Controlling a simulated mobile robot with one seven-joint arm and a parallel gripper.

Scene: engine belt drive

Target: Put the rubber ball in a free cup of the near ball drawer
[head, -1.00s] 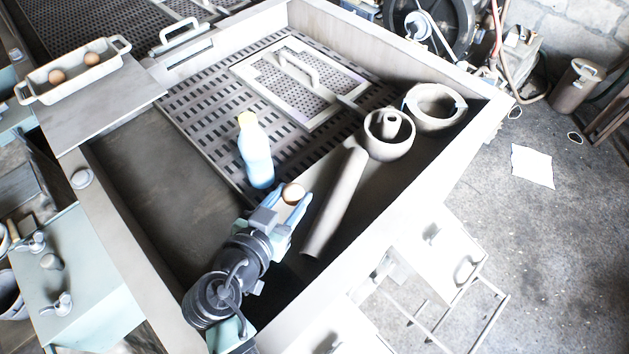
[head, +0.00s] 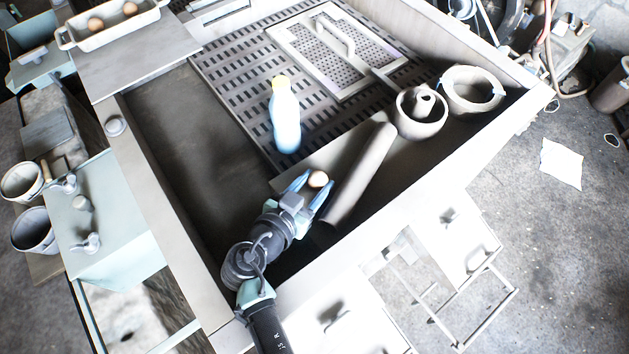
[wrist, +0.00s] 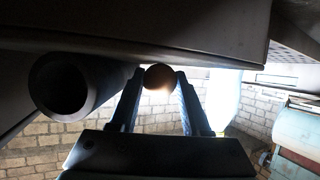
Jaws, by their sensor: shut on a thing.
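The rubber ball, seen as a small brownish-orange ball (head: 318,179), is between the fingertips of my gripper (head: 311,186). In the wrist view, the ball (wrist: 159,77) touches or nearly touches both fingers, and my gripper (wrist: 158,84) is shut on it. In the head view, the gripper is over the near part of the big bench tray, just left of a thick grey pipe. White drawer-like units (head: 460,240) show at the lower right, outside the bench. No ball cups can be made out, so I cannot tell which is the near ball drawer.
A blue bottle with a yellow cap (head: 285,118) stands beyond my gripper. The grey pipe (head: 362,170) lies to its right, with two round grey vessels (head: 420,118) (head: 472,90) farther on. A white dish (head: 112,32) with brown balls is at the upper left. The bench wall (head: 400,215) runs alongside.

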